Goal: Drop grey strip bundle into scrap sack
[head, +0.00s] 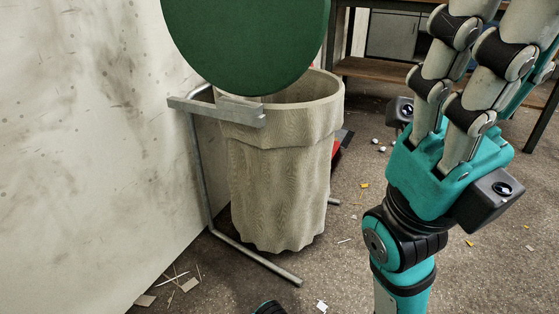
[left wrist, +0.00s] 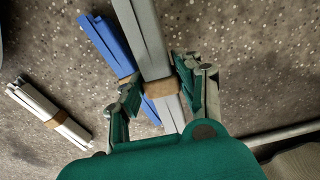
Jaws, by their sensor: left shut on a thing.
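The grey strip bundle (left wrist: 150,40) with a brown band (left wrist: 161,87) is between the fingers of my left gripper (left wrist: 160,88) in the left wrist view. The gripper is shut on it at the band. The scrap sack (head: 280,170) hangs open-topped in a metal frame in the head view, beside the wall. Its inside is mostly hidden. My right gripper (head: 468,75) points up at the right of the head view. Its fingertips run out of the picture, so its opening cannot be told. My left gripper does not clearly show in the head view.
A green round lid (head: 245,40) stands above the sack's mouth. The metal frame (head: 255,258) reaches along the floor. A blue bundle (left wrist: 108,45) and a white bundle (left wrist: 48,112) show in the left wrist view. A bench (head: 375,68) stands behind. Small scraps litter the floor.

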